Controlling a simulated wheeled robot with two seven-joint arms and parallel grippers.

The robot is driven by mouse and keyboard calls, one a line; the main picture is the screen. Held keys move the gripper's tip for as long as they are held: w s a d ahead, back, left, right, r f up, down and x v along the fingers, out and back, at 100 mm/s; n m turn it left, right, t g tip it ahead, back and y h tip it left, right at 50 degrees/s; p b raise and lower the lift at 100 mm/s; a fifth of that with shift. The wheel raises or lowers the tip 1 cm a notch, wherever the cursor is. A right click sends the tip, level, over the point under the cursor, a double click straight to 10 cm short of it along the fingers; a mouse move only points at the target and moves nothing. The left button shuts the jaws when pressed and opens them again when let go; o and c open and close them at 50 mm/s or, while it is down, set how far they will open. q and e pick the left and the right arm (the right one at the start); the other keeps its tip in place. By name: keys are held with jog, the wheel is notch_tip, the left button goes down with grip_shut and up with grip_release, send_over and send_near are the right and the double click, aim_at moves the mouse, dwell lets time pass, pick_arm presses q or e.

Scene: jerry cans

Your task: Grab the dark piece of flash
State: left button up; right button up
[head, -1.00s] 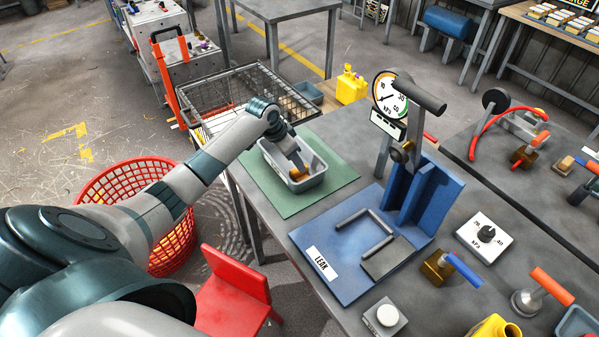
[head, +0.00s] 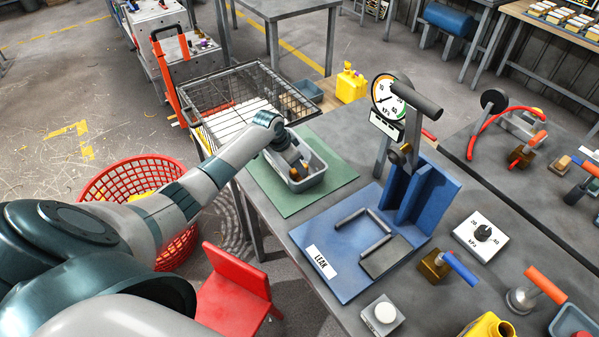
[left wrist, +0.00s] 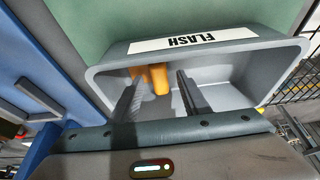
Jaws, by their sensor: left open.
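The grey tray (head: 316,180) sits on a green mat on the workbench; in the left wrist view its rim (left wrist: 115,52) carries a FLASH label (left wrist: 186,40). My left gripper (left wrist: 160,78) is open, fingers reaching down into the tray. A yellow-orange piece (left wrist: 160,77) lies by the far wall, showing between the fingertips. A darker brown bit (left wrist: 133,71) shows beside it, near the left fingertip; I cannot tell whether it is a separate piece. Nothing is visibly held. In the head view my left wrist hides part of the tray. My right gripper is not in view.
A blue LEAK fixture (head: 345,285) with upright plates and a gauge (head: 388,95) stands right of the tray. A wire basket (head: 245,90) is behind it. A red basket (head: 100,190) and red chair (head: 232,290) stand on the floor.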

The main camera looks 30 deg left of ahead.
pick_arm(q)
grip_shut()
jog(key=shift+r, duration=0.15)
notch_tip(320, 180, up, 10)
jog(key=b, duration=0.3)
dwell(0.6)
